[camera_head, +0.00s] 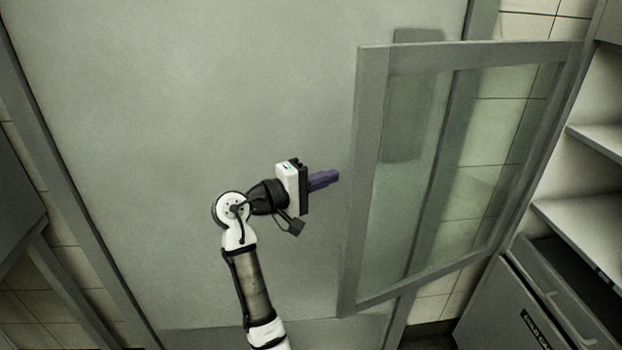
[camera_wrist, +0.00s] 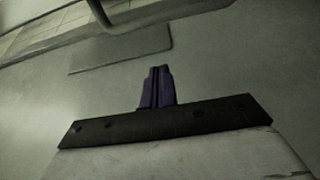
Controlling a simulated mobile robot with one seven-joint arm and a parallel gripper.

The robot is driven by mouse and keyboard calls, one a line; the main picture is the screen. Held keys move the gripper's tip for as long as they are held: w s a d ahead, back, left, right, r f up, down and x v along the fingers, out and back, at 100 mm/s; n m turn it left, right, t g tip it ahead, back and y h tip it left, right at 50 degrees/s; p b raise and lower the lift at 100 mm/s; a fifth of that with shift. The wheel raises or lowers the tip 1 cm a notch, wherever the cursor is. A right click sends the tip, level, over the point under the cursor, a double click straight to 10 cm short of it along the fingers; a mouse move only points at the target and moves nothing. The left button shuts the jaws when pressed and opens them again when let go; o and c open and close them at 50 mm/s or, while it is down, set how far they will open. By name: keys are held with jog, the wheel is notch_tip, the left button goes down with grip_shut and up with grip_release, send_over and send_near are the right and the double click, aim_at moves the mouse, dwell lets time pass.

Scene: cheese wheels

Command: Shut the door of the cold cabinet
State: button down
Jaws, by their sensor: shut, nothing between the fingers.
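The cold cabinet's door (camera_head: 360,185), a grey frame around a glass pane, stands swung wide open in the head view. The open cabinet (camera_head: 580,190) with its pale shelves is at the right edge. My gripper (camera_head: 337,176) is shut and empty, its purple fingers pointing right, just left of the door's free edge in the picture. I cannot tell whether they touch it; a small gap seems to show. In the wrist view the purple fingers (camera_wrist: 158,72) are together with nothing between them. A grey bar, perhaps part of the door, crosses the top of that view.
A large grey panel (camera_head: 190,120) fills the space behind my arm, with a darker plate (camera_head: 405,120) on it seen through the glass. Tiled wall (camera_head: 500,115) shows behind the door. A grey unit (camera_head: 15,215) stands at far left.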

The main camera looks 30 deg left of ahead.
jog(key=d+p, duration=0.2)
jog(key=d, duration=0.2)
jog(key=shift+d, duration=0.2)
dwell(0.5)
